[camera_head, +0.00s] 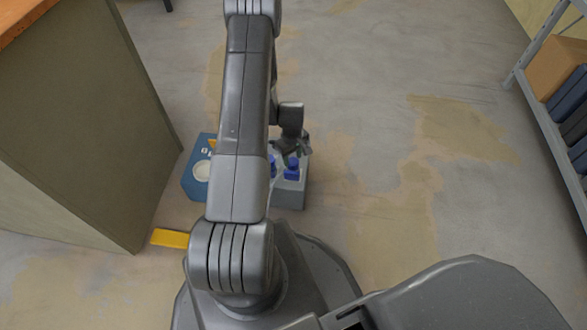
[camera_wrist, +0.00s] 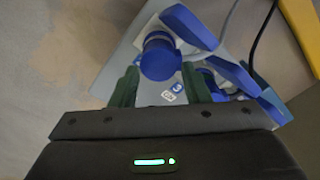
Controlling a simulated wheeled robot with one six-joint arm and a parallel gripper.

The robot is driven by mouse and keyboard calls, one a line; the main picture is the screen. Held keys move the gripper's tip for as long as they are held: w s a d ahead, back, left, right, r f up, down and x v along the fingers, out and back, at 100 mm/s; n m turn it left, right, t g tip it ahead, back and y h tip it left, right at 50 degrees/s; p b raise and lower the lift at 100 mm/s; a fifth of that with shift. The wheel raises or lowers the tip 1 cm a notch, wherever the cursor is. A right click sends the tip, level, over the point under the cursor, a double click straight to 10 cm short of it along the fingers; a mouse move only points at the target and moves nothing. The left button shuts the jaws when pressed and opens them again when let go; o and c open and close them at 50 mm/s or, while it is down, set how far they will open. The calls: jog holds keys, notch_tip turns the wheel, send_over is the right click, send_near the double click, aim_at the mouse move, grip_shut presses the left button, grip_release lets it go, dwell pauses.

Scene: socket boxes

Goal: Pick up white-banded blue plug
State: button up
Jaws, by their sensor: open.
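My gripper (camera_wrist: 160,70) is open, its two dark green fingers on either side of a blue plug (camera_wrist: 161,55) in the wrist view. A white patch shows by the plug's far end, but I cannot tell whether it is a band on it. A second blue plug (camera_wrist: 207,79) is partly hidden behind the right finger. Both stand at a light grey socket box (camera_wrist: 112,72) with a blue sticker marked 3. In the head view my gripper (camera_head: 291,149) is just above the grey box (camera_head: 290,198) and its blue plugs (camera_head: 292,171); my arm hides part of the box.
Blue lever-like parts (camera_wrist: 190,25) and cables lie close by the plugs. A blue box (camera_head: 193,184) with a round white socket stands left of the grey box. A cabinet (camera_head: 85,120) is at left, a shelf (camera_head: 548,110) at right.

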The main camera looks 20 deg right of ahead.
aim_at(293, 161)
jog(key=f+b, duration=0.1)
jog(key=f, duration=0.1)
jog(key=f+b, duration=0.1)
jog(key=f, duration=0.2)
jog(key=shift+s+d+f, duration=0.1)
jog(key=shift+s, duration=0.1)
jog(key=c, duration=0.7)
notch_tip(293, 161, up, 10)
jog(key=p, duration=0.3)
